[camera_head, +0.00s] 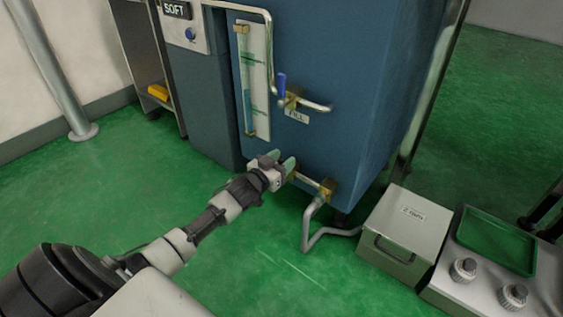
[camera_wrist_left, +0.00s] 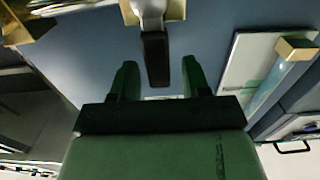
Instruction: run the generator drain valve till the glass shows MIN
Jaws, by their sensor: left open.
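The blue generator (camera_head: 375,70) carries a tall sight glass (camera_head: 243,80) with brass ends on a white plate. Greenish marks show on the plate, but I cannot read the level or the marks. Low on the generator is brass drain pipework (camera_head: 327,188). My left gripper (camera_head: 280,161) is just in front of it, open. In the left wrist view, the black valve lever (camera_wrist_left: 155,58) lies between the green fingers of this gripper (camera_wrist_left: 159,66), with gaps on both sides. The lever is hidden in the head view. My right gripper is not in view.
The fill valve with a blue handle (camera_head: 282,85) sits above my gripper. A green tray (camera_head: 496,241) and two knobs are at right. Green floor is clear at left.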

